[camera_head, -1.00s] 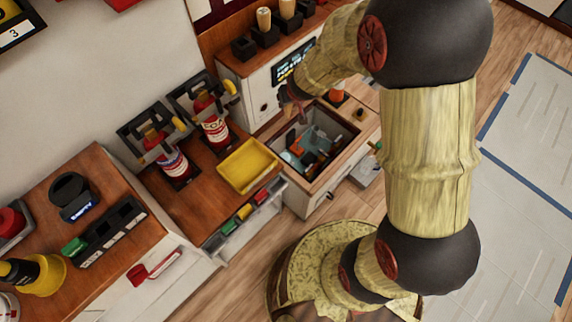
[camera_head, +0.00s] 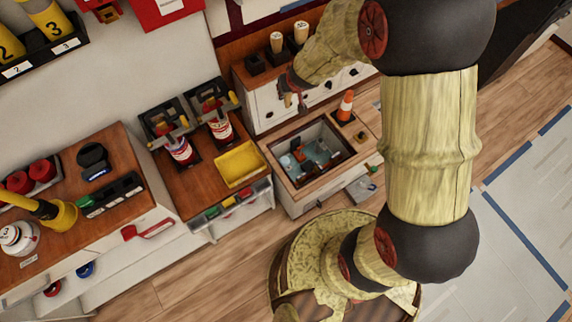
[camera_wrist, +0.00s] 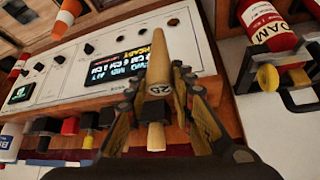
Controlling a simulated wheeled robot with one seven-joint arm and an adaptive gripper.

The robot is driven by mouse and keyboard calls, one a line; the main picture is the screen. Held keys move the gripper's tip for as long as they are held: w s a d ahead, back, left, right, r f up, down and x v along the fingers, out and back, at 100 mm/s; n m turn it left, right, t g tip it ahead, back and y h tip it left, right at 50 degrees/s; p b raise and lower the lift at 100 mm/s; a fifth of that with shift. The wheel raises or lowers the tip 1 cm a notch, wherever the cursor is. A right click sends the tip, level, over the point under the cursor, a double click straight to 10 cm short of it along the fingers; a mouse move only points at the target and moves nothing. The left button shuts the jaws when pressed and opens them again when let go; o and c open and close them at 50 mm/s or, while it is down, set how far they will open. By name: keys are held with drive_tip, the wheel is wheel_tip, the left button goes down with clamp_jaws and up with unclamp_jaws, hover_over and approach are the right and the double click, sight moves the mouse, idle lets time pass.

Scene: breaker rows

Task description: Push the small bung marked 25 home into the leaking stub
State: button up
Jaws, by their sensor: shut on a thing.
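The small wooden bung marked 25 (camera_wrist: 159,72) is a pale tapered peg, seen in the wrist view between the fingers of my gripper (camera_wrist: 160,104). The gripper is shut on it, and the peg stands lengthwise between the fingers, its number upside down in the picture. In the head view my gripper (camera_head: 291,97) hangs in front of the white panel, behind and left of an open tank (camera_head: 283,172). The bung cannot be made out there. The tank holds bluish water and several small orange and dark parts; I cannot tell which part is the leaking stub.
A white control panel (camera_wrist: 60,80) with knobs and a lit display stands close to my gripper. Two other wooden pegs (camera_head: 276,42) stand in black blocks on its top.

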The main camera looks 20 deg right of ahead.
drive_tip(key=shift+a+f, duration=0.2)
drive_tip(key=shift+a, duration=0.05)
idle(0.3)
